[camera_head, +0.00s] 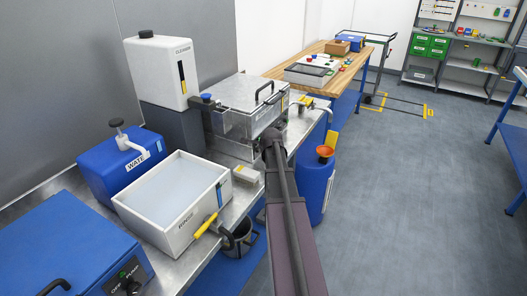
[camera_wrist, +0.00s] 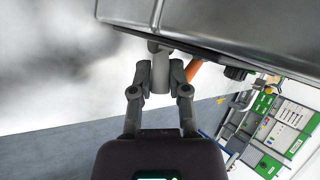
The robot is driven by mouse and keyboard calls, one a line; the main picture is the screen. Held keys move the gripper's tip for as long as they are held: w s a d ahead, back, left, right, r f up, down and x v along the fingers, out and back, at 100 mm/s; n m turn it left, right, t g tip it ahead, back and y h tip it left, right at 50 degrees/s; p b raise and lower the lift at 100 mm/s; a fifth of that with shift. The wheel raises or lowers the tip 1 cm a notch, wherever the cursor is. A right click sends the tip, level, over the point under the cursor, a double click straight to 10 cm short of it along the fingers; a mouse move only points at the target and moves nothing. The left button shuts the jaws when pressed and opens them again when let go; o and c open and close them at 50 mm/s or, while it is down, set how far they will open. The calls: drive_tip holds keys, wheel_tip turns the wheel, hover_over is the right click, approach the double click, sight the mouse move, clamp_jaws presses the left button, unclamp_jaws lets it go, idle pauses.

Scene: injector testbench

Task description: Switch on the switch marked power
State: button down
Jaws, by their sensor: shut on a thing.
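I cannot read a power marking in either view. In the wrist view, my gripper (camera_wrist: 160,66) is shut on a short grey cylindrical piece (camera_wrist: 160,76) close to the unit's metal body (camera_wrist: 225,25). I cannot tell whether this piece is the power switch. A dark knob (camera_wrist: 235,73) shows to the right on the unit's edge.
A white basin (camera_head: 172,195), a blue water box (camera_head: 120,160) and a blue box with a knob (camera_head: 130,286) line the counter. The floor (camera_head: 420,190) at right is clear.

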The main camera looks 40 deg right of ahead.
drive_tip(key=c, duration=0.6)
unclamp_jaws()
drive_tip(key=shift+s+f+t+b, duration=0.1)
drive_tip(key=shift+f+t+b, duration=0.15)
drive_tip(key=shift+t+b, duration=0.2)
